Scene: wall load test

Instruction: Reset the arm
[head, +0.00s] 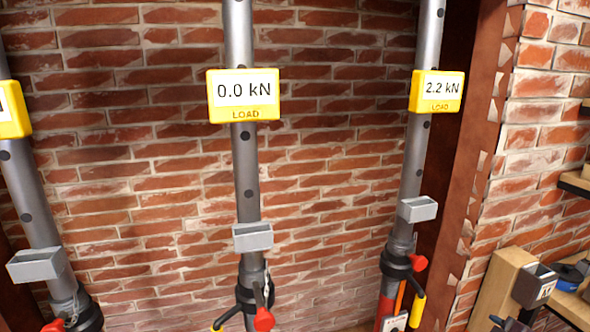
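Neither of my grippers nor my arms shows in the head view. Three grey metal props stand against a brick wall (330,190). The middle prop (245,160) carries a yellow load display (244,95) reading 0.0 kN. The right prop (411,160) carries a yellow load display (437,91) reading 2.2 kN. The left prop (32,205) has a yellow display (12,109) cut off by the picture edge, so its reading is hidden. Each prop has a grey bracket below its display, such as the middle bracket (252,236).
Red knobs, such as the middle one (264,319), and yellow handles, such as the right one (418,309), sit low on the props. A brown post (478,150) stands right of the right prop. Shelving with a grey holder (534,285) and a blue item (568,277) is at lower right.

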